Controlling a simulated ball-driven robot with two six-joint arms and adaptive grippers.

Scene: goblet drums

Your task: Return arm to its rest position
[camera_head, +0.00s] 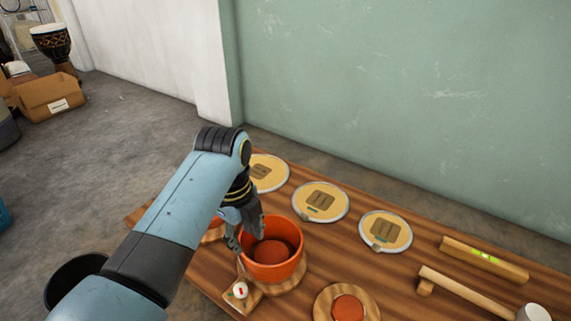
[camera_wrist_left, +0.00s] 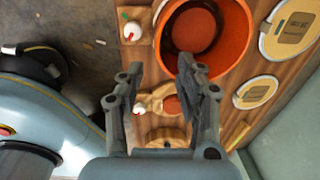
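My left arm (camera_head: 176,222) reaches in from the lower left over the wooden table (camera_head: 400,285). My left gripper (camera_head: 246,232) is beside the left rim of an orange pot (camera_head: 274,272). In the left wrist view the gripper (camera_wrist_left: 160,68) has its two fingers spread apart with nothing between them. The orange pot (camera_wrist_left: 243,30) shows beyond the fingertips there, to the upper right. I cannot tell whether a finger touches the rim. My right arm and gripper are not in view.
Round yellow discs (camera_head: 320,202) lie along the table's back edge. A wooden ring with a red-brown centre (camera_head: 348,307) lies at the front. A wooden level (camera_head: 484,258) and a mallet (camera_head: 466,291) lie at right. A small block with a red-and-white knob (camera_head: 240,290) is near the pot.

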